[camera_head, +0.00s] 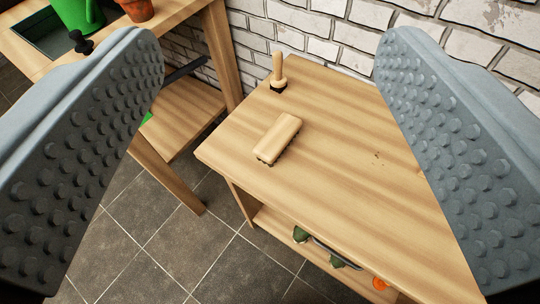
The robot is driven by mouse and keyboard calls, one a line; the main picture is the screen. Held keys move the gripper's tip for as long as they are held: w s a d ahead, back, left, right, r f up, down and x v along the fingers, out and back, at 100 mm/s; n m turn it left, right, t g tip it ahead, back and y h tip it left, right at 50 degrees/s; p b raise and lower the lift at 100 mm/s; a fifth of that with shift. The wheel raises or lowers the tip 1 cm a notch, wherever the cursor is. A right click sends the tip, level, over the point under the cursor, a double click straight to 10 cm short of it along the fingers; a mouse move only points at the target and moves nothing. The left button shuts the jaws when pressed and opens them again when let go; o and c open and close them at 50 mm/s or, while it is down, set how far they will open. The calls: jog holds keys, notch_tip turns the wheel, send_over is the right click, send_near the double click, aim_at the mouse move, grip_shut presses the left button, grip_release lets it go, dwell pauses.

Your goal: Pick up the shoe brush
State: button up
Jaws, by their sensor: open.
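The shoe brush (279,138) is a light wooden block with a darker underside. It lies on the wooden table top (340,180), left of the middle, set in from the table's left corner. My gripper (270,140) is open, with one grey studded finger at each side of the view. The brush shows between the fingers, lower and farther off, and nothing is held.
A wooden-handled tool (278,72) stands upright behind the brush, close to the white brick wall (300,20). A lower shelf (270,222) holds green and orange items. At left a bench holds a green watering can (78,14) and a terracotta pot (137,9). The table's right side is mostly clear.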

jog(key=w+f+m+g, duration=0.2)
jog(key=w+f+g, duration=0.2)
jog(key=w, duration=0.3)
jog(key=w+f+m+g, duration=0.1)
jog(key=w+f+g, duration=0.3)
jog(key=w, duration=0.3)
jog(key=m+g, duration=0.4)
jog(key=g, duration=0.4)
send_over(278, 133)
notch_tip(278, 133, down, 10)
jog(key=f, duration=1.1)
jog(key=shift+w+d+f, duration=0.3)
jog(key=shift+w+f, duration=0.05)
jog(key=shift+s+a+f, duration=0.15)
jog(key=shift+f, duration=1.3)
jog(key=shift+s+a+f, duration=0.1)
jog(key=shift+s+f, duration=0.05)
jog(key=shift+f, duration=1.3)
jog(key=c, duration=1.2)
jog(key=shift+r, duration=0.15)
notch_tip(278, 133, up, 10)
jog(key=shift+f, duration=0.1)
